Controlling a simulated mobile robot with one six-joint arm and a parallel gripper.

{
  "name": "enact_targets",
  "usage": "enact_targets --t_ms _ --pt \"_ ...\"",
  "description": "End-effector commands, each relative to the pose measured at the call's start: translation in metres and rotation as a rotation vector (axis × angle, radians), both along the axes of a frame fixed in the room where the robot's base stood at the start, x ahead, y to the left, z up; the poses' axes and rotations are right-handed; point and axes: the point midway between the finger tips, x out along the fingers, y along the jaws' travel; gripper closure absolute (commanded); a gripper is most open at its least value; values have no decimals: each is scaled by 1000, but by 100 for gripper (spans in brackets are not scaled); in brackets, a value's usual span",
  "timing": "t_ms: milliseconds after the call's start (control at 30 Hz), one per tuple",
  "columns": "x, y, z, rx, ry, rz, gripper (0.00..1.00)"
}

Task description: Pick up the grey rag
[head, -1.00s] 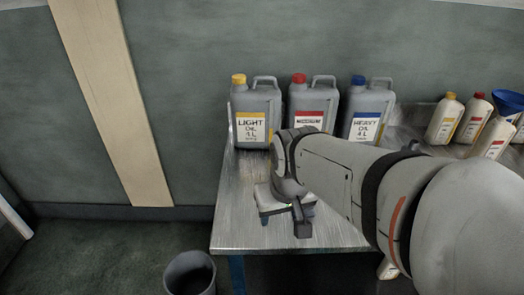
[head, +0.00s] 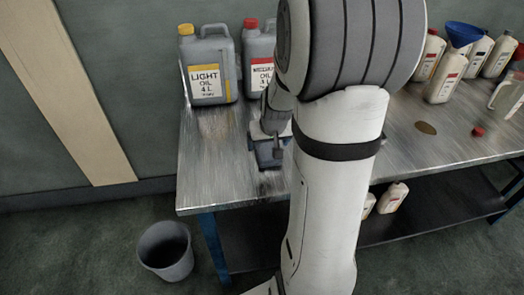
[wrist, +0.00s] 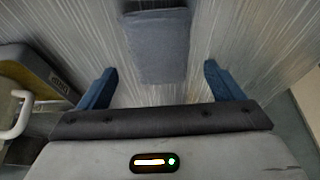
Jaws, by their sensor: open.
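The grey rag (wrist: 158,47) lies flat as a folded rectangle on the metal table (wrist: 245,50) in the wrist view. My gripper (wrist: 160,70) is open, with one blue finger on each side and a wide gap between them. The rag is centred between the fingers and reaches beyond their tips; nothing is held. I cannot tell the height of the fingers above the table. In the head view my gripper (head: 268,152) is over the left part of the table, partly hidden by my arm. I cannot make out the rag there.
Light oil can (head: 207,70) and medium oil can (head: 258,60) stand behind my gripper. To the right are small bottles (head: 445,78), a blue funnel (head: 463,33), a brown spot (head: 426,128) and a red cap (head: 478,131). A bin (head: 166,252) stands on the floor.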

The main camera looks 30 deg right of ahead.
Motion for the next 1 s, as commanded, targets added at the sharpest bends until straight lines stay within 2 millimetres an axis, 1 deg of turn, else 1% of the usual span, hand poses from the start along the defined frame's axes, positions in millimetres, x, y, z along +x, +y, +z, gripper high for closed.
enact_targets --t_ms 33,200,300,533,1000 --pt "3 0 -9 2 5 0 13" --pt "11 -2 -27 1 2 -1 13" --pt "13 -3 -31 1 2 -1 13" --pt "13 -3 -31 0 0 -1 14" --pt "13 -3 -31 0 1 -1 52"
